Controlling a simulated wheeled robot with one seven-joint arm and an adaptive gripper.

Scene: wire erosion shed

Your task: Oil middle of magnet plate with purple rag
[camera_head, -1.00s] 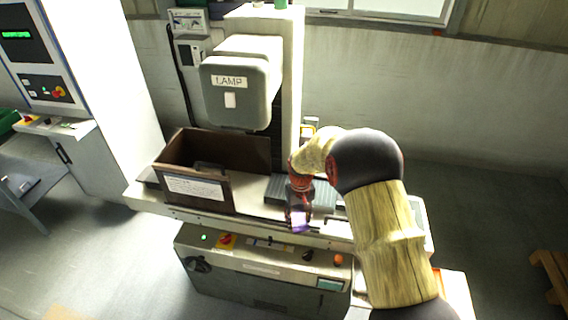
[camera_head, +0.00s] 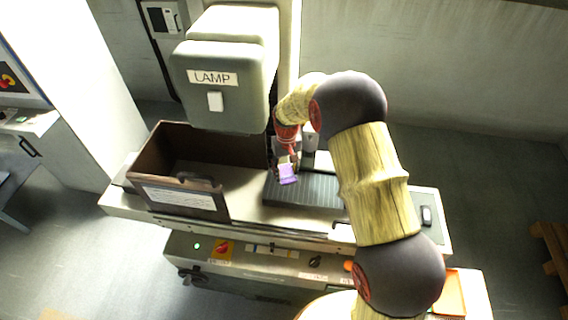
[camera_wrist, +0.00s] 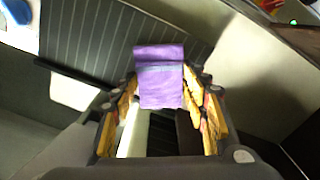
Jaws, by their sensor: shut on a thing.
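The purple rag (camera_head: 288,175) is held in my gripper (camera_head: 287,163), which is shut on it. In the wrist view the folded rag (camera_wrist: 160,77) spans the tips of my gripper (camera_wrist: 160,90). The magnet plate (camera_head: 312,192) is a dark grey ribbed slab on the machine bed. The rag is over the left part of the plate in the head view; whether it touches the plate I cannot tell. In the wrist view the ribbed plate (camera_wrist: 85,40) lies behind the rag.
A brown open-topped box (camera_head: 181,196) stands on the bed left of the plate. The grey machine head labelled LAMP (camera_head: 222,90) hangs above and behind it. A control panel (camera_head: 260,250) is on the front.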

